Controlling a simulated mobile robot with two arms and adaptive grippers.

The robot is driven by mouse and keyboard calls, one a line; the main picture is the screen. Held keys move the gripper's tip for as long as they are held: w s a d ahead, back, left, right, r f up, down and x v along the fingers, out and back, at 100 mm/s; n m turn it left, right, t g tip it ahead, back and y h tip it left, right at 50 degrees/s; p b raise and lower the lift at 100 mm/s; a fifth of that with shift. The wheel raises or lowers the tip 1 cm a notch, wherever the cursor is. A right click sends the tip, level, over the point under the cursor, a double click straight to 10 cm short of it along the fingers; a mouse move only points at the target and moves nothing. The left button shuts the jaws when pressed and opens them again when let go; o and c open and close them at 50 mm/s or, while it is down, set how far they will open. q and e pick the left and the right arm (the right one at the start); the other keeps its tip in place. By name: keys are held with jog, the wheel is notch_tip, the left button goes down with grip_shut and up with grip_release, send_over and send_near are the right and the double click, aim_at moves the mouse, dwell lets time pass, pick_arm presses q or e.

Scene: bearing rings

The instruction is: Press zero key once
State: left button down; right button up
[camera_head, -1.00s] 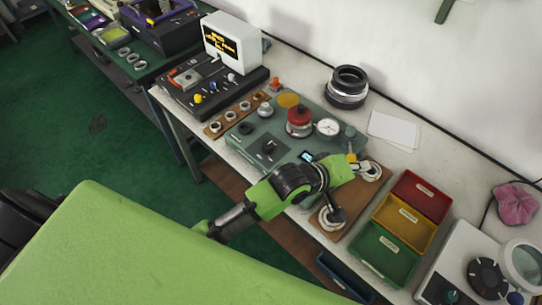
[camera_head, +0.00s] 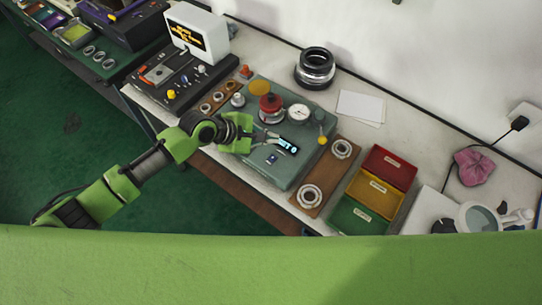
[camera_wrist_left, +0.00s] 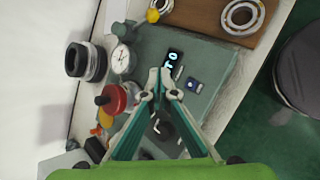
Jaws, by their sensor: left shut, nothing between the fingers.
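The zero key appears to be the small dark blue square key with a light mark (camera_head: 272,159) on the grey-green gauge device (camera_head: 297,172); its label is too small to read. It also shows in the left wrist view (camera_wrist_left: 193,85). A small lit display (camera_head: 288,145) sits just behind the key; it shows partly behind my fingertips in the left wrist view (camera_wrist_left: 173,58). My left gripper (camera_head: 277,137) is shut and empty, above the device and near the display, apart from the key. Its closed fingertips show in the left wrist view (camera_wrist_left: 160,76). My right gripper is out of view.
A red-topped part (camera_head: 270,104) and a round dial (camera_head: 299,113) stand on the device behind my gripper. A yellow-knobbed lever (camera_head: 322,140) is at its right. A wooden board with bearing rings (camera_head: 325,178) and coloured bins (camera_head: 374,188) lie further right.

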pick_arm(q)
jog(key=shift+f, duration=0.1)
jog(key=b, duration=0.7)
send_over(271, 159)
notch_tip(271, 159, down, 7)
jog(key=shift+r, duration=0.1)
jog(key=shift+f+b, duration=0.3)
jog(key=shift+f, duration=0.6)
jog(key=shift+f, duration=0.15)
jog(key=shift+f, duration=0.25)
